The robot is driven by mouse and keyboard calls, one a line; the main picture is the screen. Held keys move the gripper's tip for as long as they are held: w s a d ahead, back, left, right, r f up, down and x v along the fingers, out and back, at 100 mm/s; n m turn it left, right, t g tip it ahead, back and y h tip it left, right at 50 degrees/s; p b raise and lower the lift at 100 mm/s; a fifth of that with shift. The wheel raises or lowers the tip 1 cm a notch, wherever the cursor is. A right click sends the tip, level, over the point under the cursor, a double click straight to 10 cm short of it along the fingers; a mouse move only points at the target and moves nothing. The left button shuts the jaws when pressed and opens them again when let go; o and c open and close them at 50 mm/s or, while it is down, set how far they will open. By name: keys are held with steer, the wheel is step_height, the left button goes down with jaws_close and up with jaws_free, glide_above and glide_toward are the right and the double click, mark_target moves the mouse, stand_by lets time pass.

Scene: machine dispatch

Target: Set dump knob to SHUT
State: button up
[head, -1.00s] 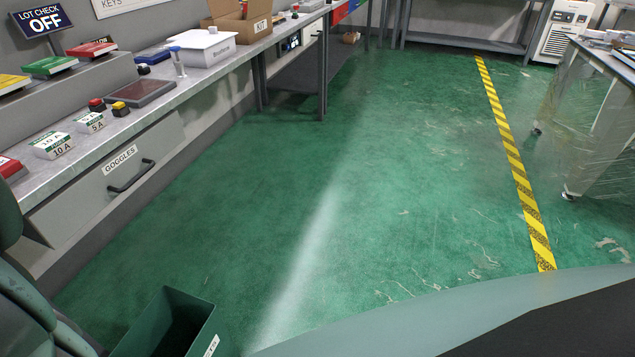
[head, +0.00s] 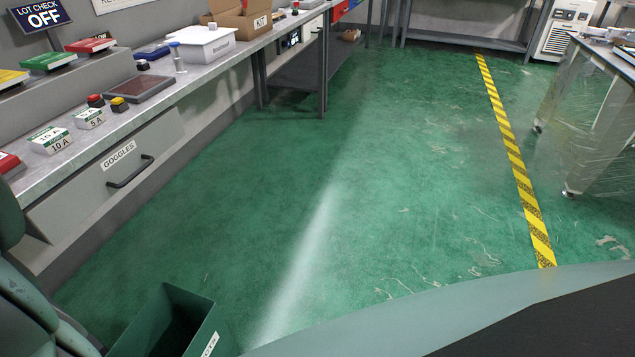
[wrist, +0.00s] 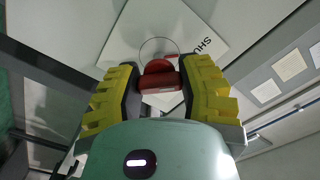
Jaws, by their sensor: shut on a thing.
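My gripper (wrist: 158,85) shows in the wrist view, with yellow ribbed fingers and dark pads. It is shut on a red knob (wrist: 158,68), one finger on each side of it. The knob sits on a white label plate (wrist: 200,25) on a pale panel. The letters "SHU" can be read on the plate to the right of the knob. The rest of that word and any other marking are hidden or cut off. A round outline surrounds the knob. Neither the knob nor my gripper shows in the head view.
In the head view a long workbench (head: 200,88) with a goggles drawer (head: 120,175) runs along the left. A green bin (head: 168,325) stands at the bottom. The green floor (head: 400,180) is open, with a yellow-black stripe (head: 515,160) and a wrapped table (head: 595,120) at right.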

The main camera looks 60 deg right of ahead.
steer(key=shift+f, duration=0.1)
steer(key=o, duration=1.2)
steer(key=v, duration=1.2)
